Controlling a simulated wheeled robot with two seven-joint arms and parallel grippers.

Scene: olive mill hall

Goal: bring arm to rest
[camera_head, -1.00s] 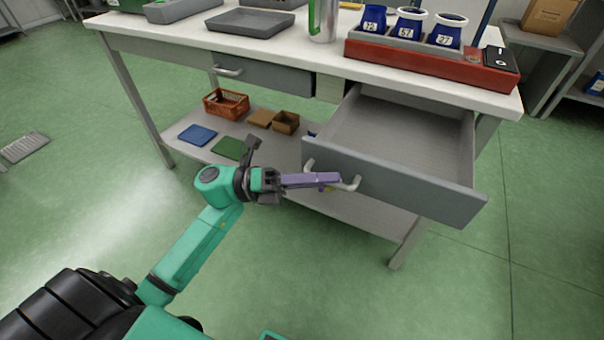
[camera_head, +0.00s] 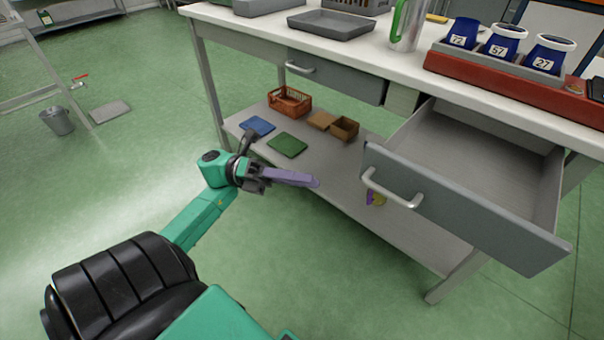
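My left gripper (camera_head: 315,183) shows in the head view as a long purple bar at the end of the teal and black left arm. It is in free air in front of the bench, left of the open drawer (camera_head: 460,205) and apart from its pale handle (camera_head: 390,190). The purple part shows as one bar, so I cannot tell whether the fingers are apart or together. No separate held thing can be made out. My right gripper is not in view.
The bench (camera_head: 245,25) has a second, shut drawer (camera_head: 335,78). Its lower shelf (camera_head: 325,175) holds an orange crate (camera_head: 290,101), brown boxes, and a blue and a green plate. A red rack with blue cups (camera_head: 500,45) stands on top.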

